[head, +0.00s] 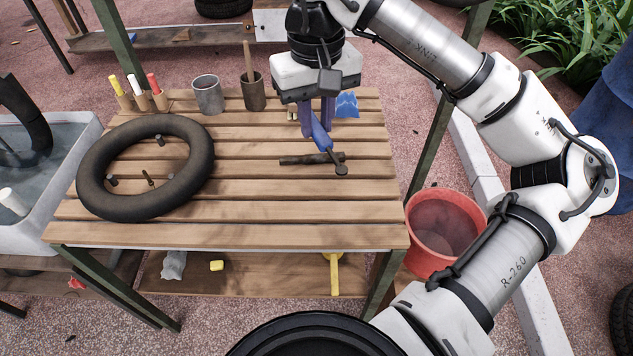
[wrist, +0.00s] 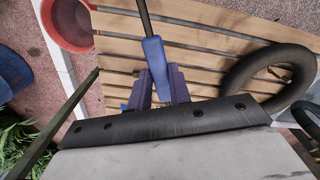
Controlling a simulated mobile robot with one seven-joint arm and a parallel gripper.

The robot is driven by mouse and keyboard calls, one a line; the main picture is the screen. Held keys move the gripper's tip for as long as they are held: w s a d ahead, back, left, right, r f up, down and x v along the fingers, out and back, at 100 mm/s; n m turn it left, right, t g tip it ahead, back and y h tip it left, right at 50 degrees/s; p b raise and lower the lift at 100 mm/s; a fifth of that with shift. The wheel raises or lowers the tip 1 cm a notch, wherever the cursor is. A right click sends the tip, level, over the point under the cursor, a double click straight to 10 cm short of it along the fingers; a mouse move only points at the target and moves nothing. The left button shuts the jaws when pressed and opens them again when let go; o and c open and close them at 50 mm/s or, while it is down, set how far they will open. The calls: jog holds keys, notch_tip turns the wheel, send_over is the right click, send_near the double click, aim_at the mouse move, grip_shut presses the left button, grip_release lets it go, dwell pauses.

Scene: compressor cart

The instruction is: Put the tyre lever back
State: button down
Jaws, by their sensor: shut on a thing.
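My gripper (head: 317,122) is shut on a lever with a blue handle (head: 321,136), taken here as the tyre lever. Its dark shaft slants down to a rounded end near the right part of the slatted table (head: 250,187). I cannot tell whether that end touches the slats. In the wrist view, the purple fingers (wrist: 162,86) hold the blue handle (wrist: 154,54), and the shaft runs out at the top edge. A brown cup (head: 254,97) holding a wooden stick stands left of the gripper, beside a grey metal cup (head: 207,96).
A black tyre ring (head: 92,180) lies on the table's left. Yellow, white and red-topped sticks (head: 140,99) stand at the back left. A blue item (head: 347,106) lies behind the gripper. A dark bar (head: 298,160) lies beneath the lever. The front slats are clear. A red bucket (head: 443,232) stands right.

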aim_at(317, 206)
jog(key=shift+w+f, duration=0.1)
jog(key=shift+w, duration=0.15)
notch_tip(317, 206, down, 19)
jog(key=shift+f+p, duration=0.1)
jog(key=shift+p, duration=0.95)
jog(key=shift+f, duration=0.25)
jog(key=shift+f+b, duration=0.2)
jog(key=shift+b, duration=0.15)
jog(key=c, duration=1.3)
grip_release()
jog(key=shift+r, duration=0.1)
jog(key=shift+r+p, duration=0.2)
jog(key=shift+p, duration=0.2)
notch_tip(317, 206, up, 12)
jog(key=b, duration=0.2)
